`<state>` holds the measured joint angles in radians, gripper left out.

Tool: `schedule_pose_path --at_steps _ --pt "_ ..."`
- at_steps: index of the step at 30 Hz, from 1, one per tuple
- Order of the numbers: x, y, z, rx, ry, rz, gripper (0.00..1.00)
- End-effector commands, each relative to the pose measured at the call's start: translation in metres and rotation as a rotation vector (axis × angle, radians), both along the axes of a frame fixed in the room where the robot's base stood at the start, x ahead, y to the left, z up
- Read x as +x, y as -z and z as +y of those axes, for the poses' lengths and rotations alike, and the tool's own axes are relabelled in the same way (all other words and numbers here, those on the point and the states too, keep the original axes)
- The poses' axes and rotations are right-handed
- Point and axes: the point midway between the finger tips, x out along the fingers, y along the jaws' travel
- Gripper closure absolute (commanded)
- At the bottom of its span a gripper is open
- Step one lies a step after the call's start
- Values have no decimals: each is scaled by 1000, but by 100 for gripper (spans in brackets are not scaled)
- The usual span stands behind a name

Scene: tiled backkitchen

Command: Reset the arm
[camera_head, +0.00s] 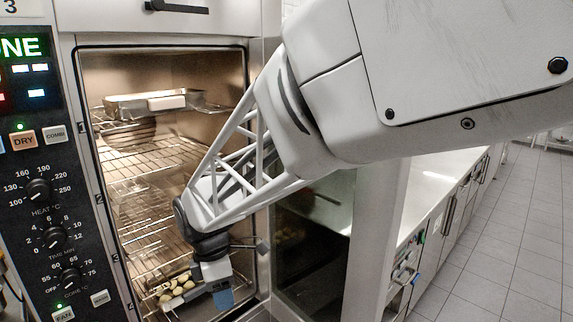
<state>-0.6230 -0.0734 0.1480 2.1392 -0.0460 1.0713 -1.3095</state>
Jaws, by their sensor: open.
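My gripper (218,280) hangs at the end of my arm, low in the front of the open oven (90,150). It is open, and I see nothing held in it. It is close to a tray (205,290) of pale, roundish food pieces (176,289) on the lowest visible rack. I cannot tell whether it touches the tray. My arm reaches in from the upper right and hides part of the oven's right side and opening.
Another tray (150,105) sits on an upper rack, above empty wire racks (150,158). The control panel (45,200) borders the oven at left. The open oven door (312,235) stands at right. Beyond it are a counter (432,185) and clear tiled floor (500,235).

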Motion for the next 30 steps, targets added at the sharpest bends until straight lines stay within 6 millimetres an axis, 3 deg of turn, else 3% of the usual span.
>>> schedule_pose_path --at_steps 3,15,30 --pt "-2 -14 -38 13 166 -39 46" --pt "-29 -44 -150 55 725 -148 46" --pt "-94 -60 -261 127 1425 -264 46"
